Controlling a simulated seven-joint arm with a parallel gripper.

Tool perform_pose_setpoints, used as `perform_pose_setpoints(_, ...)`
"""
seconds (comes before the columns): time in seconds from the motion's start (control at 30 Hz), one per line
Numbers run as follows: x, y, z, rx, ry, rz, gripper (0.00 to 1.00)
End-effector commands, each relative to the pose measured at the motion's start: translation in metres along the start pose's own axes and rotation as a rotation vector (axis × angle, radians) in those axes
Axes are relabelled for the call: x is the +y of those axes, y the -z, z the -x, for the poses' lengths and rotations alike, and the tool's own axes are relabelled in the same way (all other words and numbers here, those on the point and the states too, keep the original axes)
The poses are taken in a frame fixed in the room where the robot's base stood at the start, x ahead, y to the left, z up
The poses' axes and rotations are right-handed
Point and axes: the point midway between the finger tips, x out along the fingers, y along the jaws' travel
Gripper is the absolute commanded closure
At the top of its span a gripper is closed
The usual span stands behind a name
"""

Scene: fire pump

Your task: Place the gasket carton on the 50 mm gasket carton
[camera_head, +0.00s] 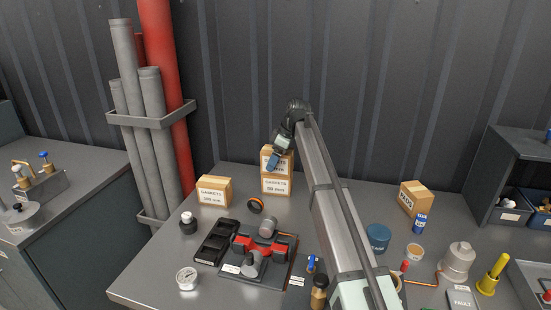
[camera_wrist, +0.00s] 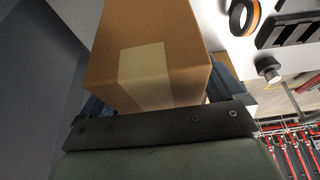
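The gasket carton (camera_wrist: 150,45), brown with a pale tape strip, fills the middle of the wrist view between the blue fingers of my gripper (camera_wrist: 155,105). The fingers lie against its two sides. In the head view, my gripper (camera_head: 273,160) is at the back of the bench and partly covers this carton (camera_head: 285,162). The 50 mm gasket carton (camera_head: 276,186) stands upright directly below it, its label facing the camera. The two look lined up. I cannot tell whether they touch or a small gap remains.
A 100 mm gasket carton (camera_head: 214,191) stands to the left. A black-orange ring (camera_head: 255,205), a black tray (camera_head: 215,242) and a red-black fixture (camera_head: 258,255) are in front. A pads carton (camera_head: 415,198) and blue tub (camera_head: 378,237) are at right. A ribbed wall is behind.

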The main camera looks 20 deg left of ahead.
Motion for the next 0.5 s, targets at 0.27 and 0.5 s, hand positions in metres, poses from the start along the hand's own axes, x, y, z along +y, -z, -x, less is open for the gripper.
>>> perform_pose_setpoints(0.27,0.000,0.000,0.001,0.000,0.000,0.000,0.01)
perform_pose_setpoints(0.5,0.001,0.002,0.022,0.001,-0.002,0.000,0.01)
